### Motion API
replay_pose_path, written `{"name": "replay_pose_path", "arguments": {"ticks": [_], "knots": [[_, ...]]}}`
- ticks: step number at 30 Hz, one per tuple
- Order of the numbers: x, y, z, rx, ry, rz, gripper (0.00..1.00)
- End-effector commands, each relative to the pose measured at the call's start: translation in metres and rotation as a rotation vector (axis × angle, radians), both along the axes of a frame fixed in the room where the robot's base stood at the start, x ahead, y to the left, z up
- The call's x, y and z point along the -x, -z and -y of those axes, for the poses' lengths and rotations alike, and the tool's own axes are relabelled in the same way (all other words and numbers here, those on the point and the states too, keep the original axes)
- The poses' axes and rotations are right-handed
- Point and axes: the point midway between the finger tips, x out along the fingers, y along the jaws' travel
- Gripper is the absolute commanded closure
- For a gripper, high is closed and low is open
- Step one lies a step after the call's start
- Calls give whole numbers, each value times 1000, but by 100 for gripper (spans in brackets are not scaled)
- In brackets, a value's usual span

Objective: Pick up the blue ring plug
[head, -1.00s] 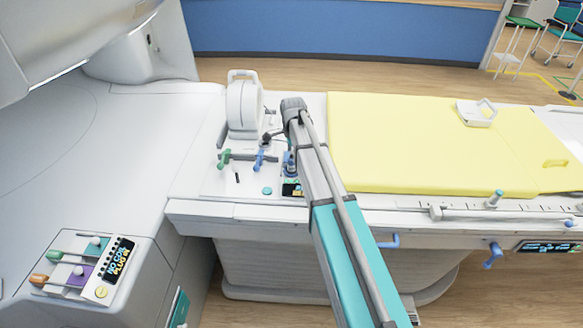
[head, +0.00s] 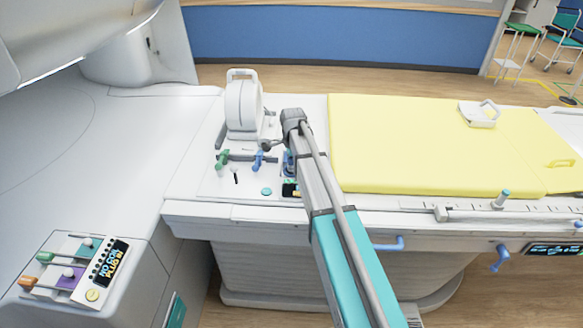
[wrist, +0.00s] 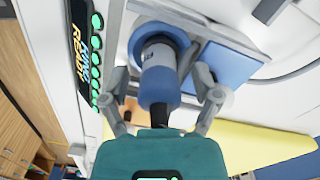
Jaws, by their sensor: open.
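The blue ring plug (wrist: 160,75) is in the middle of the wrist view, a blue and grey cylinder with a wide ring at its far end. It sits at a blue panel (wrist: 225,62) on a white surface. My gripper (wrist: 161,88) is open, with one grey finger on each side of the plug; I cannot tell whether either touches it. In the head view, a blue upright part (head: 288,162) that looks like the plug shows just beside my arm, partly hidden by it. My fingers cannot be made out there.
A blue handle (head: 258,160) and a green handle (head: 222,160) stand to the left on the white table end. A white coil (head: 243,104) rises behind them. The yellow mattress (head: 420,145) lies to the right. A control box (head: 75,268) is at the lower left.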

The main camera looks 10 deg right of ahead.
Motion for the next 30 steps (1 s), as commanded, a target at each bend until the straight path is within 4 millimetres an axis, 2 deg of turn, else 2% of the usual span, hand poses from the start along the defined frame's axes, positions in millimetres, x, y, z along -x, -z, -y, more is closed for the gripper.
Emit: {"name": "replay_pose_path", "arguments": {"ticks": [11,23,24,30], "knots": [[0,0,0,0,0,0,22],[0,0,0,0,0,0,96],[0,0,0,0,0,0,100],[0,0,0,0,0,0,100]]}}
